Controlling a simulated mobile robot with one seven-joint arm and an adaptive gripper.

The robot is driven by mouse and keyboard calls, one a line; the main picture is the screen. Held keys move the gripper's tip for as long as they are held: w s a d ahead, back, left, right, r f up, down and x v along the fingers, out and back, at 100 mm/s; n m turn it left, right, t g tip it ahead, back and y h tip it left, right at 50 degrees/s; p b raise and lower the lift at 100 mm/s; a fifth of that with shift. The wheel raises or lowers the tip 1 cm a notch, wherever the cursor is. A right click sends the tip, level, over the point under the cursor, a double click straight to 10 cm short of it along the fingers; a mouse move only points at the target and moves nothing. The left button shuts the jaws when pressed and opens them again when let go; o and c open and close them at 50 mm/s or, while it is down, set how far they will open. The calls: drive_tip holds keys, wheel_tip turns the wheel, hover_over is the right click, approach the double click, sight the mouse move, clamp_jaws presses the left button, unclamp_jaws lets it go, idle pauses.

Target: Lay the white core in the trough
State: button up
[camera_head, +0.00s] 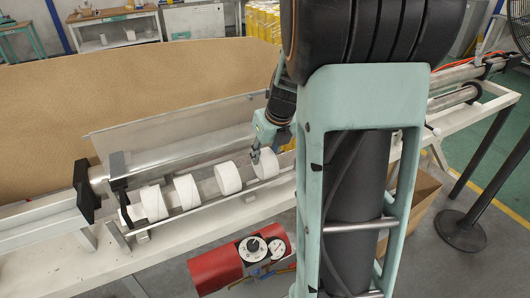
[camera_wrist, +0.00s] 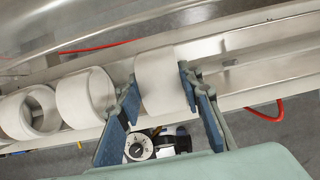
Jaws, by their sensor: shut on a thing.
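My gripper (camera_head: 262,150) is shut on a white core (camera_head: 265,164) at the right end of a row of white cores. In the wrist view the blue-grey fingers (camera_wrist: 163,103) stand on either side of this core (camera_wrist: 158,78). The metal trough (camera_head: 205,207) runs along the front of the bench. Other white cores (camera_head: 228,178) lie in it to the left, apart from the held one; the nearest also shows in the wrist view (camera_wrist: 88,97). The held core is in line with them, over or in the trough; I cannot tell whether it touches the bottom.
A long metal roller (camera_head: 180,150) lies behind the trough, with a black clamp (camera_head: 118,172) at its left. A red device with dials (camera_head: 225,268) is in front below the bench. A cardboard box (camera_head: 425,190) and a black post base (camera_head: 465,231) stand at the right.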

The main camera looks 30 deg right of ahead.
drive_tip(key=o, duration=0.9)
drive_tip(key=shift+o, duration=0.2)
drive_tip(key=shift+r, duration=0.1)
drive_tip(key=v, duration=1.1)
drive_tip(key=shift+s+r, duration=0.25)
drive_tip(key=shift+r, duration=0.1)
